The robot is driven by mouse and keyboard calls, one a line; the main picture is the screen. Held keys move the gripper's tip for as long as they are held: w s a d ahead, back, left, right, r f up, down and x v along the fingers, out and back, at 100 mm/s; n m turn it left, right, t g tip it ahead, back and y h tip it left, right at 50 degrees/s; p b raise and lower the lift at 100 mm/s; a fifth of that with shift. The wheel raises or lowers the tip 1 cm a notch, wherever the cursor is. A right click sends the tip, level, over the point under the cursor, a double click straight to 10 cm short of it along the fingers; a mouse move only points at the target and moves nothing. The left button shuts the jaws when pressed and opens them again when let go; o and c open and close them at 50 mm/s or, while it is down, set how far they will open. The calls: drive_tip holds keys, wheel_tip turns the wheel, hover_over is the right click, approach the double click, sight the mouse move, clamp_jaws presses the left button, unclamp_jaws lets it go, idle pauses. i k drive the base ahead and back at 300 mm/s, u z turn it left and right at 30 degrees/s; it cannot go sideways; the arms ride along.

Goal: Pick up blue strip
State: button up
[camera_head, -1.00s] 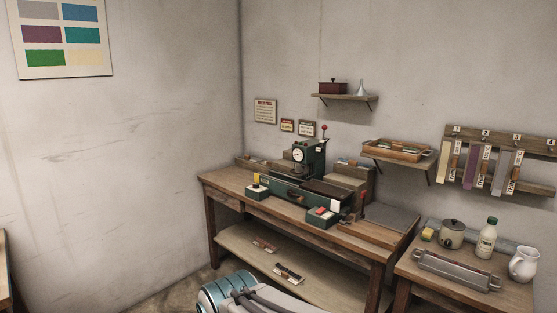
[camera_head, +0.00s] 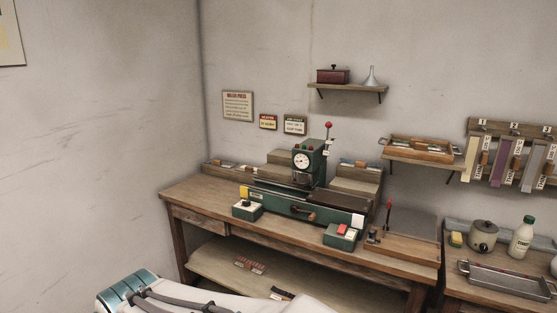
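I cannot make out a blue strip in the current view. Hanging strips show on the numbered wall rack (camera_head: 510,128) at the right: a cream strip (camera_head: 471,158), a purple strip (camera_head: 500,162) and a grey strip (camera_head: 532,167). The rack runs off the right edge, so its far end is hidden. My gripper is out of view. Only a white and teal part of my own arm shows at the bottom left.
A workbench (camera_head: 190,197) bears a green press (camera_head: 308,163) with a dial. A wall shelf with a wooden tray (camera_head: 419,150) hangs right of it. A side table at the right holds a pot (camera_head: 484,236), a white bottle (camera_head: 522,238) and a metal tray (camera_head: 507,280).

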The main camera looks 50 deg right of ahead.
sight(359, 165)
drive_tip(key=z, duration=0.45)
drive_tip(key=i, duration=1.3)
drive_tip(key=z, duration=1.7)
drive_tip(key=i, duration=0.75)
drive_tip(key=z, duration=0.65)
